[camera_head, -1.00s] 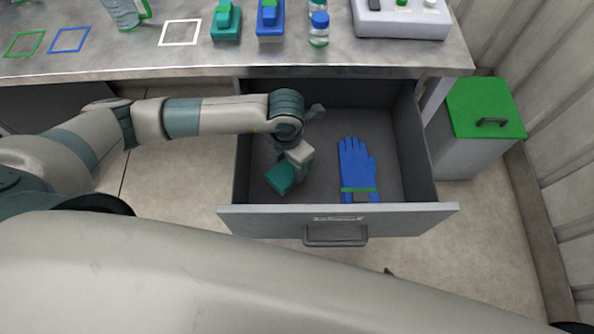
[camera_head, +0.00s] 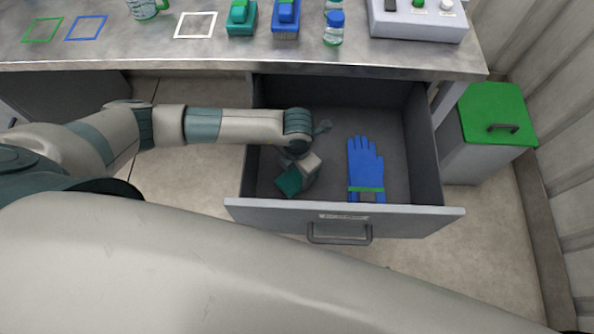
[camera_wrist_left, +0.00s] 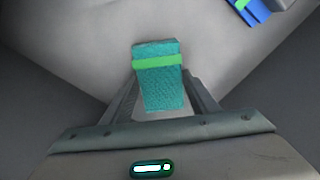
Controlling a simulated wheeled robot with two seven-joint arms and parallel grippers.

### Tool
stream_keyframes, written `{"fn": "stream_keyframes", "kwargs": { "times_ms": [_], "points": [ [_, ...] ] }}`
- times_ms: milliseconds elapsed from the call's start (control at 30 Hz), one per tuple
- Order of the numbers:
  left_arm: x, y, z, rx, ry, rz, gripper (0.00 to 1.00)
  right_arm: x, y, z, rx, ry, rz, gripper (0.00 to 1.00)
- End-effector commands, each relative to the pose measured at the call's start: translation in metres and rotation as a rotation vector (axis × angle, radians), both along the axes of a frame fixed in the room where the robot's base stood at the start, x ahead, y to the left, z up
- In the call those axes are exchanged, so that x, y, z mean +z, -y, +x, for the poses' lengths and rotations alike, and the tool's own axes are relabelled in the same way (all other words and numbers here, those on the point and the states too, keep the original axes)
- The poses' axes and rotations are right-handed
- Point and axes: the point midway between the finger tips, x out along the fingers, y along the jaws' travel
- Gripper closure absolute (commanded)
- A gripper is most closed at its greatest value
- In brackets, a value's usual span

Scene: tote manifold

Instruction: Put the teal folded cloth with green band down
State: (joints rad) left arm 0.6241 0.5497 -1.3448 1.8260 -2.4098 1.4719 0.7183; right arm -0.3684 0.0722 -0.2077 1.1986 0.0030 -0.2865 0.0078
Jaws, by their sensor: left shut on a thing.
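The teal folded cloth (camera_head: 288,182) shows at the left side of the open drawer (camera_head: 345,215). In the left wrist view the cloth (camera_wrist_left: 160,90) stands between the two fingers, with its green band (camera_wrist_left: 158,62) across it. My left gripper (camera_head: 302,172) is shut on the cloth and reaches down into the drawer. It also shows in the left wrist view (camera_wrist_left: 160,98). I cannot tell whether the cloth touches the drawer floor. My right gripper is not in view.
A blue glove (camera_head: 366,165) with a green cuff band lies in the drawer, right of the cloth. The drawer floor between them is clear. Bottles, brushes and a grey control box (camera_head: 418,22) stand on the bench (camera_head: 200,55). A green-lidded bin (camera_head: 490,115) stands at right.

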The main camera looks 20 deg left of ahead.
Motion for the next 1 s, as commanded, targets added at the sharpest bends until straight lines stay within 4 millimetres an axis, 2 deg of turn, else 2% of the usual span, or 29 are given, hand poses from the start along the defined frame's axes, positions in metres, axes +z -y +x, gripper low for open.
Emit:
{"fn": "stream_keyframes", "kwargs": {
  "times_ms": [400,433,500,1000],
  "points": [
    [-0.0046,-0.0001,0.0,0.0,0.0,0.0,0.67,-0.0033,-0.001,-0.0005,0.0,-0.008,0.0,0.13],
    [-0.0044,-0.0001,0.0002,0.0,0.0,0.0,0.44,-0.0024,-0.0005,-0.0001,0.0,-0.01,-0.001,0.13],
    [-0.0036,-0.0001,0.0002,0.0,0.0,0.0,0.27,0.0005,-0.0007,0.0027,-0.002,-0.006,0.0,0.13],
    [0.0017,0.0,0.0006,0.0,0.001,0.0,0.27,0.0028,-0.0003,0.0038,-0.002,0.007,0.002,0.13]
  ]
}}
